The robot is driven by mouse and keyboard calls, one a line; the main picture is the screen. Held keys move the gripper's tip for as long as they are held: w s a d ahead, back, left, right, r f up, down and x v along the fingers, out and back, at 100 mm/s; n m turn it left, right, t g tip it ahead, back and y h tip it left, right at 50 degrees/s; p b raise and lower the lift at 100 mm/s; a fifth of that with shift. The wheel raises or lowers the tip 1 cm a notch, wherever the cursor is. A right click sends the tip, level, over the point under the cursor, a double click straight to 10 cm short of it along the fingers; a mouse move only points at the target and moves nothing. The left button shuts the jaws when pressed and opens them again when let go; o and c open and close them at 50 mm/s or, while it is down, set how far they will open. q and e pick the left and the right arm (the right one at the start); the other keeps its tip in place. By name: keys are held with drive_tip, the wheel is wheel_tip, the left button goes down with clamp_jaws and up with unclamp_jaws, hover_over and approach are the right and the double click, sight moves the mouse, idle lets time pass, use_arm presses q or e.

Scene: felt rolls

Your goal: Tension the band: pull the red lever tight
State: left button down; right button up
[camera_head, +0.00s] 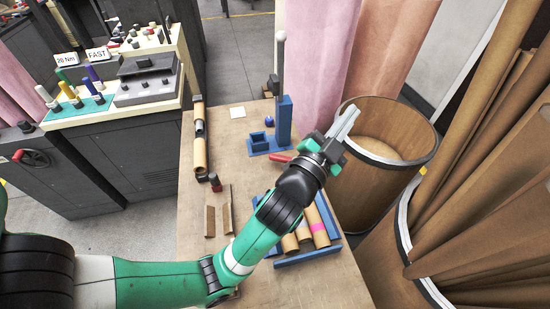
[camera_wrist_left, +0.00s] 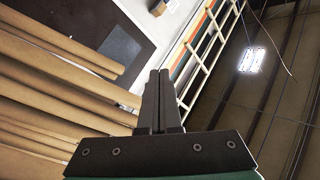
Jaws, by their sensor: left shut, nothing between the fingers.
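A red lever (camera_head: 281,158) lies low beside the blue stand (camera_head: 284,122) on the wooden bench; its right end passes close to or behind my left wrist, so I cannot see all of it. My left gripper (camera_head: 345,122) is raised over the bench's right side, near the barrel rim, fingers together and empty. In the left wrist view its closed fingers (camera_wrist_left: 161,98) point at the far wall and ceiling, with no lever there. My right gripper is not in view.
An open brown barrel (camera_head: 388,150) stands right of the bench, with tall brown rolls (camera_head: 500,130) in another container beyond. The bench (camera_head: 232,150) is clear between the tubes and the blue stand.

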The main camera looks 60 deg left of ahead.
use_arm(q)
drive_tip(key=s+a+f+m+g+y+p, duration=0.1)
drive_tip(key=s+a+f+m+g, duration=0.15)
drive_tip(key=f, duration=0.55)
drive_tip(key=s+a+f+m+g+p, duration=0.1)
drive_tip(key=s+a+f+g, duration=0.15)
drive_tip(key=f, duration=0.65)
drive_tip(key=m+g+p, duration=0.2)
drive_tip(key=m+g, duration=0.1)
drive_tip(key=g, duration=0.1)
approach(274, 157)
drive_tip(key=shift+y, duration=0.5)
drive_tip(key=w+a+f+b, duration=0.1)
drive_tip(key=w+f+b, duration=0.1)
drive_tip(key=w, duration=0.1)
drive_tip(key=w+a+f+b, duration=0.1)
drive_tip(key=shift+w+a, duration=0.25)
drive_tip(key=shift+a, duration=0.1)
drive_tip(key=shift+w+a, duration=0.2)
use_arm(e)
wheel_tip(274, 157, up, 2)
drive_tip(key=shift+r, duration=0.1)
